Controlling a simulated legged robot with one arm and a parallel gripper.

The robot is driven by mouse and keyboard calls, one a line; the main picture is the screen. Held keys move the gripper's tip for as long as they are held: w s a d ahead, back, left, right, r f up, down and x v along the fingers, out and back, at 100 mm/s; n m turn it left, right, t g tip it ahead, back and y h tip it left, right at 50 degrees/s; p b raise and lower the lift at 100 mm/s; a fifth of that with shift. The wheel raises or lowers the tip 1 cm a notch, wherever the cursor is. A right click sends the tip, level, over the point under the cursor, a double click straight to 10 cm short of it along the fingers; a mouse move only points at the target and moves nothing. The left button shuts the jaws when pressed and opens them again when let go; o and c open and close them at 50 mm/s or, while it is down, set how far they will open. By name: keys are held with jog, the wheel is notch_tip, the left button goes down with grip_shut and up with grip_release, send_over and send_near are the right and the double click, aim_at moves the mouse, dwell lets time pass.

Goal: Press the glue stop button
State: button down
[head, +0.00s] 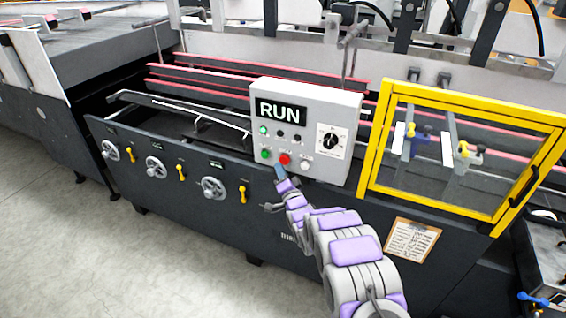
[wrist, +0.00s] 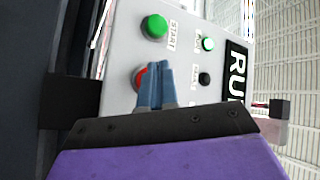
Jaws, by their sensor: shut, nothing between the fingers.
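A light grey control box (head: 317,105) with a RUN display (head: 280,112) is mounted on the front of the machine. A red button (head: 285,159) sits on its lower row, between a green button (head: 265,154) and a white button (head: 305,166). My gripper (head: 280,172) is shut and empty, just below the red button in the head view. In the wrist view, my gripper's blue fingertips (wrist: 157,66) cover part of the red button (wrist: 138,76); I cannot tell whether they touch it. The green button, labelled START, shows beside it (wrist: 155,26).
A black rotary knob (head: 330,140) is on the right of the box. A yellow-framed guard (head: 374,140) stands to the right. Handwheels (head: 213,188) and yellow levers (head: 242,193) line the front panel at left. A clipboard (head: 411,240) hangs below the guard. Open floor lies in front.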

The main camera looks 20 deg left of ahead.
jog(key=shift+w+r, duration=0.1)
jog(key=shift+w, duration=0.05)
jog(key=shift+w+d, duration=0.1)
jog(key=shift+w, duration=0.1)
jog(key=shift+w+p, duration=0.35)
jog(key=shift+w, duration=0.15)
dwell(0.7)
dwell(0.4)
jog(key=shift+s+p, duration=0.35)
jog(key=shift+s, duration=0.55)
jog(key=s+p, duration=0.1)
jog(key=s, duration=0.4)
jog(key=shift+a+p, duration=0.2)
jog(key=shift+p, duration=0.15)
dwell(0.3)
